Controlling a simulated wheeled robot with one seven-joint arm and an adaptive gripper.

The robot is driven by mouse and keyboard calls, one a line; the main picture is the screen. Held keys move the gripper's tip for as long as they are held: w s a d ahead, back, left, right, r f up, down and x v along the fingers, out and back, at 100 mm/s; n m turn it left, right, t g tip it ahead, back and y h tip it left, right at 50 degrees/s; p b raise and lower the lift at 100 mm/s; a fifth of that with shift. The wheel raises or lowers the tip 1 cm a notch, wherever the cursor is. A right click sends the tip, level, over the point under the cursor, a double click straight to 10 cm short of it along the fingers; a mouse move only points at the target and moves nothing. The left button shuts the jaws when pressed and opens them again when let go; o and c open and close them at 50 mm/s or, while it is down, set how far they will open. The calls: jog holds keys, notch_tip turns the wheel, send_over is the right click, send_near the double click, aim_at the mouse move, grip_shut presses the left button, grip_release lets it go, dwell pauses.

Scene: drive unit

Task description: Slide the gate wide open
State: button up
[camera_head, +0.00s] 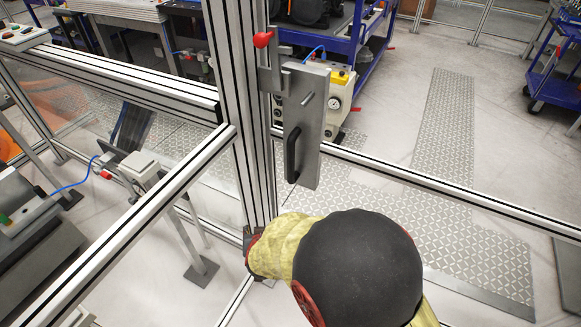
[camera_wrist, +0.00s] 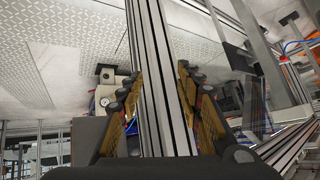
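The gate's upright aluminium profiles (camera_head: 236,100) stand close together in the middle of the head view. A grey latch plate (camera_head: 308,120) with a black handle (camera_head: 293,155) and a red knob (camera_head: 263,40) is fixed beside them. My gripper (camera_head: 254,243) is low at the uprights, below the handle, largely hidden behind my own arm. In the wrist view, my gripper's two fingers (camera_wrist: 160,72) lie on either side of a grooved aluminium profile (camera_wrist: 158,100). The fingertips are close to its sides. I cannot tell whether they press on it.
Horizontal rails (camera_head: 430,183) run from the uprights to the right and left. A machine with a blue hose (camera_head: 75,187) stands at the left. Blue carts (camera_head: 555,80) stand behind. Patterned floor plates (camera_head: 445,120) and bare floor lie beyond the right rail.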

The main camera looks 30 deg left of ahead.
jog(key=w+a+r+m+t, duration=0.1)
jog(key=w+t, duration=0.3)
jog(key=w, duration=0.2)
jog(key=m+t+h, duration=0.2)
jog(key=m+t, duration=0.1)
jog(key=t, duration=0.4)
send_near(290, 165)
jog(key=x, duration=0.4)
jog(key=b+x, duration=0.2)
jog(key=x, duration=0.5)
jog(key=shift+w+a+f, duration=0.1)
jog(key=shift+a, duration=0.05)
jog(key=shift+c, duration=0.7)
jog(key=c, duration=0.8)
grip_shut()
